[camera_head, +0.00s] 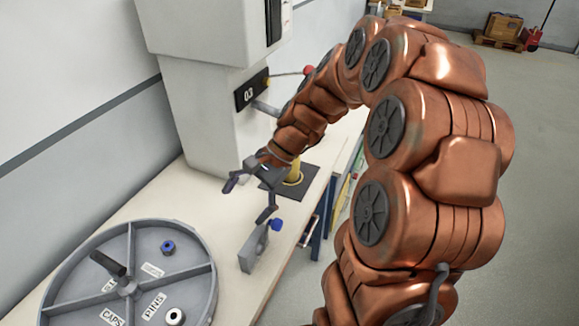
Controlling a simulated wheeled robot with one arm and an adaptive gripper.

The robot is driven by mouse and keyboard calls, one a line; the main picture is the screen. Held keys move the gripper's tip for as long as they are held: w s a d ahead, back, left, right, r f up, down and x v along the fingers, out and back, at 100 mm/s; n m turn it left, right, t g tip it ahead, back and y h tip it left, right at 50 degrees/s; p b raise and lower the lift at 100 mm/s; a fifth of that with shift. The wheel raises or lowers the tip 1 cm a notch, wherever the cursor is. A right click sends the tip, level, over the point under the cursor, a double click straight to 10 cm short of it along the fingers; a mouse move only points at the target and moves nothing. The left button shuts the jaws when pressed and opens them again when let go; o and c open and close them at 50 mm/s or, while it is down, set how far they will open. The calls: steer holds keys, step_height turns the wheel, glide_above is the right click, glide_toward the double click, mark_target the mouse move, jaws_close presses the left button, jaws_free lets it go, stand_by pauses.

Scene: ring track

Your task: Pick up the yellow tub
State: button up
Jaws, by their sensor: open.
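The yellow tub (294,174) stands on a dark square mat (309,178) on the bench. It is partly hidden behind my arm and gripper, so only a piece of it shows. My gripper (246,204) is open, with its two fingers spread apart and nothing between them. It is in front of the tub and to its left in the picture, with the fingers pointing away from the tub, towards the lower left. I cannot tell how high the gripper is above the bench.
A grey round tray (207,265) with compartments, labelled CAPS and PINS, holds small ring-shaped parts at the lower left. A grey bracket with a blue knob (277,225) stands close below my gripper. Bare bench lies between tray and machine.

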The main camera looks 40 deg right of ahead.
steer(key=w+d+f+m+t+y, duration=0.15)
steer(key=w+d+m+t, duration=0.25)
steer(key=w+d+m, duration=0.6)
steer(key=m+t+h+p, duration=0.1)
steer(key=m+t+p, duration=0.3)
steer(key=t, duration=0.1)
glide_above(294, 174)
steer(key=w+d, duration=0.1)
steer(key=w, duration=0.1)
steer(key=f, duration=0.5)
steer(key=shift+w+f, duration=0.2)
steer(key=shift+f, duration=0.05)
steer(key=shift+w+a+f, duration=0.2)
steer(key=shift+w+f, duration=0.05)
steer(key=shift+f, duration=0.05)
steer(key=c, duration=1.4)
steer(key=shift+r, duration=0.1)
